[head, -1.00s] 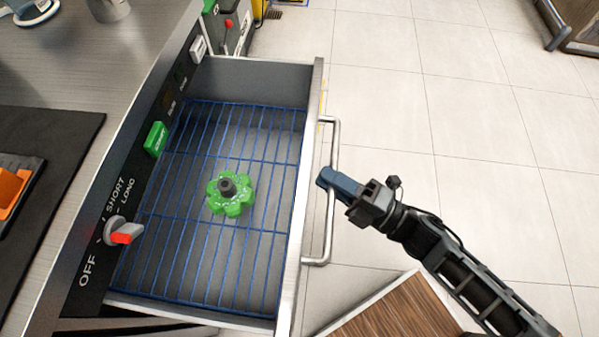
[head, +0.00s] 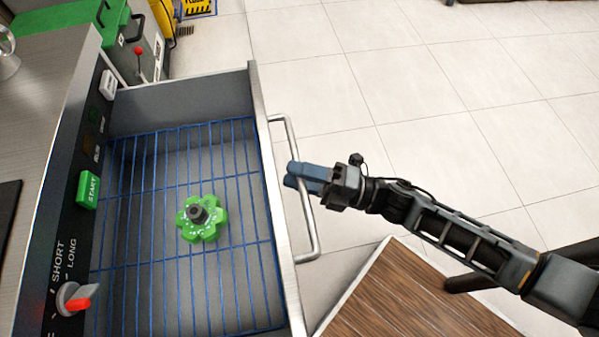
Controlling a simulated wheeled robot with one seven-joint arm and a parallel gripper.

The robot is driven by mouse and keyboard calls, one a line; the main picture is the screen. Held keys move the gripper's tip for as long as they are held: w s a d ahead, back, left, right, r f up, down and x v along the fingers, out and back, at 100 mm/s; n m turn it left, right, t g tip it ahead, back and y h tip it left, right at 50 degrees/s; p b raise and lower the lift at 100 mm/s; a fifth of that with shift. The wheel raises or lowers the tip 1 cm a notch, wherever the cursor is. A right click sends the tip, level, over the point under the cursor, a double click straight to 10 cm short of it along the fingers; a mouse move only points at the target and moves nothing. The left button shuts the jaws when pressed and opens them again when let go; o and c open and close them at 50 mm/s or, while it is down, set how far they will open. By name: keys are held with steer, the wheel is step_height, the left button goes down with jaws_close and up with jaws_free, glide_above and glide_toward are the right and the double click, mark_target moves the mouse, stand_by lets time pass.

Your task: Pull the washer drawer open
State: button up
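The washer drawer (head: 268,180) stands pulled out from under the control panel, its inside open to view. A blue wire rack (head: 150,255) lies in it, with a green flower-shaped knob part (head: 203,218) on it. The drawer's metal bar handle (head: 313,230) runs along its front. My gripper (head: 290,175) is at the middle of this handle. Its blue fingers cross the bar, and their tips reach to the drawer side of it. The fingers hide that part of the bar, so I cannot tell whether they are closed on it.
The panel has a green START button (head: 88,190) and a grey-red dial (head: 76,299). A wooden-topped surface (head: 400,295) lies below my arm at the bottom. Tiled floor (head: 430,70) is clear beyond the handle. A green-and-grey machine (head: 140,45) stands at the top left.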

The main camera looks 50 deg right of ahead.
steer(key=b+v, duration=0.1)
steer(key=v, duration=0.7)
stand_by(0.7)
